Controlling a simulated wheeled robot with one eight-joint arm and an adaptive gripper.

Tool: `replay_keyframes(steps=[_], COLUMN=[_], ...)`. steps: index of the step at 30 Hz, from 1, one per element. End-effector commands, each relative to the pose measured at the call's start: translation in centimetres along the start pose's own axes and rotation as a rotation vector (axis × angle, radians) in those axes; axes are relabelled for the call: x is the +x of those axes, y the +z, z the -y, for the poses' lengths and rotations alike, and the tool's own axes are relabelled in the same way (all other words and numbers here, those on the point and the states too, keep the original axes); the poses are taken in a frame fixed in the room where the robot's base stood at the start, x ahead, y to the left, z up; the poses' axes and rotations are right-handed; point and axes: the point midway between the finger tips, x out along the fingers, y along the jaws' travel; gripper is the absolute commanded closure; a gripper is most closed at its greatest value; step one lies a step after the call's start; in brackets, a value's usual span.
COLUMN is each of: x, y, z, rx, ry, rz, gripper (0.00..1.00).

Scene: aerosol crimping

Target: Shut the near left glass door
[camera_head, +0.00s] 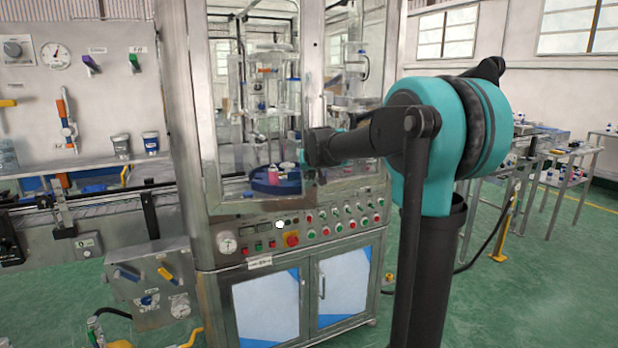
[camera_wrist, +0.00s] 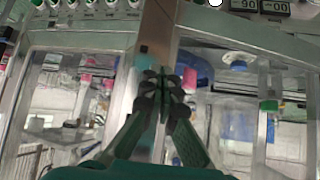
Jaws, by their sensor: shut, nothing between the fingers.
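The near left glass door (camera_head: 262,204) is on the front of the metal filling cabinet, left of the central upright, in the head view. Its pane shows glass tubes and a blue turntable behind it. I cannot tell whether it sits fully flush. In the wrist view, which looks upside down, a metal upright (camera_wrist: 152,38) runs between two framed panes. My gripper (camera_wrist: 163,84) is shut and empty, with its fingertips in front of this upright. Touching or apart is unclear. In the head view my arm reaches the door's right edge, and the fingers are hard to make out.
A control panel with buttons (camera_head: 291,239) lies below the glass. Lower cabinet doors (camera_head: 343,281) stand under it. A conveyor and wall panel (camera_head: 95,130) are at the left. Green floor (camera_head: 530,290) is clear at the right, with tables behind.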

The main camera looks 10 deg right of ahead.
Motion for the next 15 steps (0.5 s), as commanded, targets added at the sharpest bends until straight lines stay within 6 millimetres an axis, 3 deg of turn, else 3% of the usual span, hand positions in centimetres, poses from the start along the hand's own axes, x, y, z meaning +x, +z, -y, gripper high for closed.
replay_keyframes(steps=[5, 15], x=[0.8, 5.5], y=[-0.7, -5.0], z=[-0.1, 0.1], rx=[-0.015, -0.124], ry=[-0.017, -0.140], rz=[0.002, 0.001], gripper=[1.00, 1.00])
